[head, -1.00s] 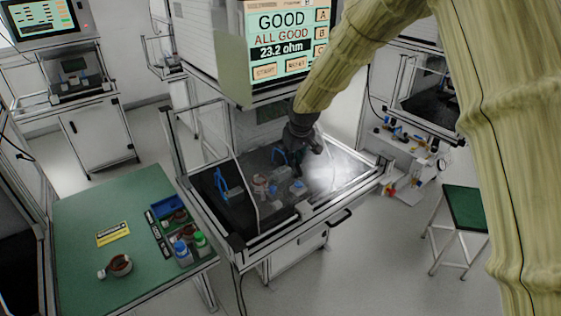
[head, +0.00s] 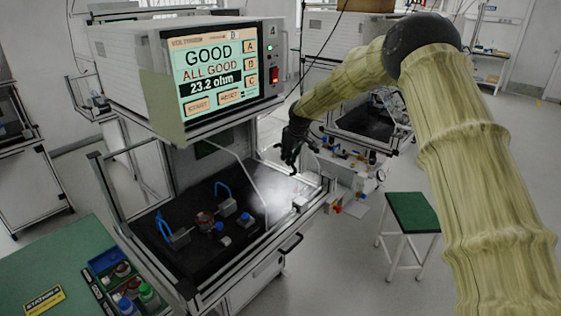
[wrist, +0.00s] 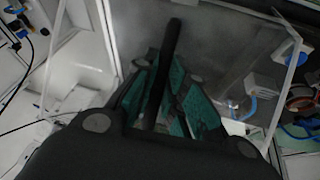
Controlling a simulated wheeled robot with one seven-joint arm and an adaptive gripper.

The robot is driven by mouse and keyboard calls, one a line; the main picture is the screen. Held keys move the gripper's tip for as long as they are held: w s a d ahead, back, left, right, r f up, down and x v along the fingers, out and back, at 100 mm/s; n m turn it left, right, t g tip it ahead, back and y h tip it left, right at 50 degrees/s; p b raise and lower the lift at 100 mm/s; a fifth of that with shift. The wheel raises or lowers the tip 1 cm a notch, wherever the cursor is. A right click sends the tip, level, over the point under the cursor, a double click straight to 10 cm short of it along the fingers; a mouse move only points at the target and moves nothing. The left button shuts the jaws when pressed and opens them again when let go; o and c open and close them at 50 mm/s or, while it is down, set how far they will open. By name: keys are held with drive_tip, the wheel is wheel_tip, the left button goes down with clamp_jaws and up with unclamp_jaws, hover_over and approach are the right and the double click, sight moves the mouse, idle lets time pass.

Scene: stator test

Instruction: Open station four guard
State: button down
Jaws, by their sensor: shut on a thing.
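The test station bench (head: 240,235) stands under a tester whose screen (head: 210,75) reads GOOD and 23.2 ohm. Its clear guard is hard to make out in the head view; in the wrist view a clear panel with pale edges (wrist: 235,45) shows. My gripper (head: 291,160) is at the right side of the station, above the bench. In the wrist view my gripper (wrist: 163,85) has its teal fingers around a black bar (wrist: 170,45), which looks like the guard's handle. A stator (head: 204,219) sits on the dark bench surface between blue-handled clamps (head: 163,228).
A green table (head: 45,260) with bottles (head: 147,293) and a yellow sign (head: 44,300) is at left. A green stool (head: 411,212) stands at right. Another bench (head: 365,120) with small fittings lies behind my gripper. Floor between bench and stool is clear.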

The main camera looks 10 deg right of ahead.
drive_tip(key=shift+w+d, duration=0.1)
drive_tip(key=shift+d, duration=0.15)
drive_tip(key=c, duration=1.5)
unclamp_jaws()
drive_tip(key=shift+a, duration=0.2)
drive_tip(key=shift+o, duration=0.2)
drive_tip(key=shift+d, duration=0.1)
drive_tip(key=v, duration=1.1)
drive_tip(key=shift+r, duration=0.45)
